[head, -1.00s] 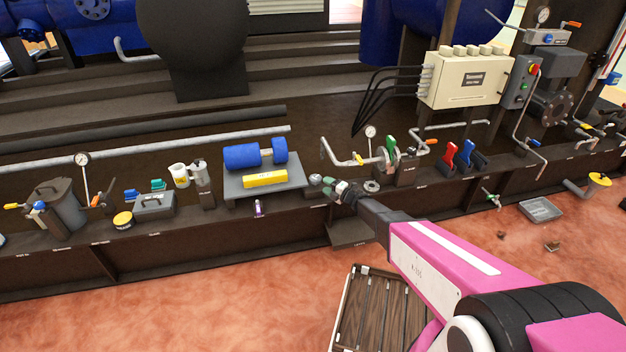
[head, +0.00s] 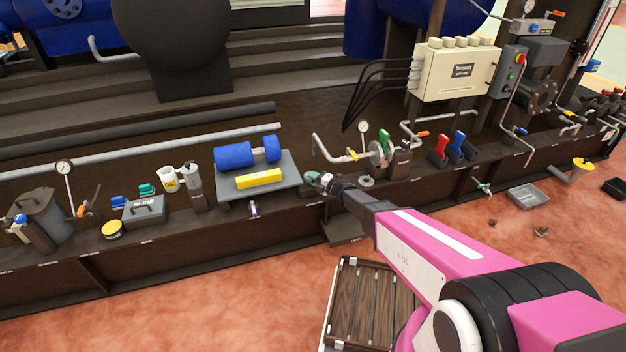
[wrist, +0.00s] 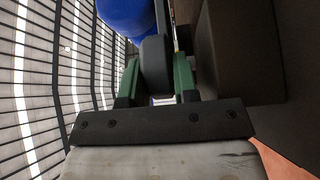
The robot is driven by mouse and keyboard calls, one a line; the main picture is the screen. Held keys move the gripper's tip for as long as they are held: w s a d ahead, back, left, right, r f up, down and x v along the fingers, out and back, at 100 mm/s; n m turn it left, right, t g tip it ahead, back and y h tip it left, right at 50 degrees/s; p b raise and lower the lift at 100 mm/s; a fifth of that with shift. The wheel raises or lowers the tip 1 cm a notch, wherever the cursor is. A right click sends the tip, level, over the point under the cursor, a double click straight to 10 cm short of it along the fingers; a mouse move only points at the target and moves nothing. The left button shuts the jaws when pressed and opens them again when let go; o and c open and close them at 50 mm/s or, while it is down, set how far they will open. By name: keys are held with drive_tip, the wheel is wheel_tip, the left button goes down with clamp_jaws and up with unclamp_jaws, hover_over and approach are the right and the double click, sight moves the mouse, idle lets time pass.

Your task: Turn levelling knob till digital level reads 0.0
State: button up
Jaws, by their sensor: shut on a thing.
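A tilting plate (head: 222,192) on the bench carries a blue motor (head: 236,156) with a smaller blue cylinder, and the yellow digital level (head: 258,178). The level's reading is too small to make out. My gripper (head: 312,178) is at the plate's right end. In the head view the knob is mostly hidden by the fingers.
A flat ring (head: 366,181) and a pipe fitting with a green handle (head: 384,140) stand close to the right of my gripper. A wooden slatted pallet (head: 362,300) lies on the floor below my arm.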

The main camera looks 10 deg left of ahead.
drive_tip(key=shift+s, duration=0.1)
drive_tip(key=shift+s+a+m+t+h, duration=0.1)
drive_tip(key=shift+m+t+h, duration=0.45)
drive_tip(key=shift+t, duration=0.3)
drive_tip(key=shift+s+a+m+t+h, duration=0.1)
drive_tip(key=shift+m+t+h, duration=0.25)
drive_tip(key=shift+m+t, duration=0.4)
drive_tip(key=m+t+h, duration=0.2)
drive_tip(key=t+h, duration=0.1)
drive_tip(key=shift+s+a+m+t, duration=0.15)
drive_tip(key=shift+m+t, duration=0.15)
drive_tip(key=shift+m, duration=0.1)
drive_tip(key=shift+s+a+m+t+h, duration=0.1)
drive_tip(key=shift+m+t+h, duration=0.55)
drive_tip(key=shift+h, duration=0.45)
drive_tip(key=shift+w+a+m+t+h, duration=0.1)
drive_tip(key=shift+m+t+h, duration=0.4)
drive_tip(key=shift+m+h, duration=0.5)
drive_tip(key=shift+s+a+m+t+h, duration=0.1)
drive_tip(key=shift+m+t+h, duration=0.5)
drive_tip(key=shift+h, duration=0.6)
drive_tip(key=shift+m+h, duration=0.55)
drive_tip(key=shift+h, duration=0.15)
drive_tip(key=o, duration=0.9)
drive_tip(key=shift+s, duration=0.1)
